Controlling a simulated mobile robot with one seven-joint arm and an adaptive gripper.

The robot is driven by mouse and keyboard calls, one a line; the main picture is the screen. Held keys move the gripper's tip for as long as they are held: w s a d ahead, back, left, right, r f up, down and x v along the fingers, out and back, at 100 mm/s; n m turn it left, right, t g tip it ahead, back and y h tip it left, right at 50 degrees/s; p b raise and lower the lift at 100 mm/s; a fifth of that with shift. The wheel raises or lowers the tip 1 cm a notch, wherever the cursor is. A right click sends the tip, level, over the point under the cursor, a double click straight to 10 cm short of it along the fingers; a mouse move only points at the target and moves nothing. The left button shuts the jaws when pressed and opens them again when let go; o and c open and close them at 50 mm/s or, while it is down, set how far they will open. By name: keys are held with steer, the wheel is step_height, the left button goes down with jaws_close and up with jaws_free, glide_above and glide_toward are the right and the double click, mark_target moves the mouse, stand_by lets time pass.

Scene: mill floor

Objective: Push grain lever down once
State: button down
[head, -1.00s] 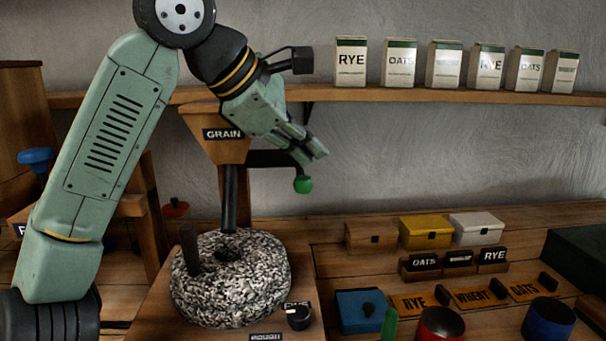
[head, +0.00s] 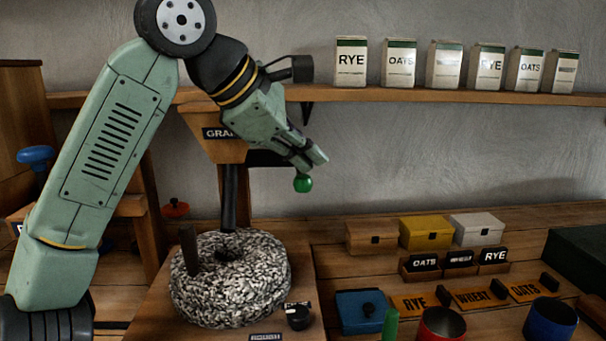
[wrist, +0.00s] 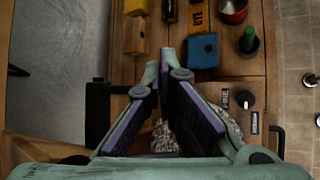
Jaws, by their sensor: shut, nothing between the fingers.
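The grain lever (head: 303,183) is a black arm ending in a green ball knob, at the side of the wooden hopper (head: 235,152) whose sign reads GRAIN. My gripper (head: 317,160) is shut and empty, tilted down to the right, just above the knob in the head view. It covers most of the lever's black arm, and I cannot tell whether it touches the lever. In the wrist view my gripper's fingers (wrist: 172,60) meet near their tips. The green knob is hidden there.
A speckled millstone (head: 262,305) with an upright peg stands below the hopper. A shelf (head: 400,95) behind carries several labelled boxes. The bench at right holds small boxes, label plates and a red cup (head: 441,325). Open air lies right of my gripper.

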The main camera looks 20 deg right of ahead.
mark_target(303, 178)
steer(key=shift+f+b, duration=1.45)
steer(key=shift+f, duration=0.75)
stand_by(1.5)
steer(key=shift+r, duration=0.1)
stand_by(0.4)
steer(key=shift+r+p, duration=2.55)
steer(key=shift+r, duration=0.15)
steer(key=shift+r, duration=0.1)
step_height(303, 178, up, 3)
steer(key=p, duration=0.3)
steer(key=shift+r+b, duration=0.35)
steer(key=shift+r, duration=0.55)
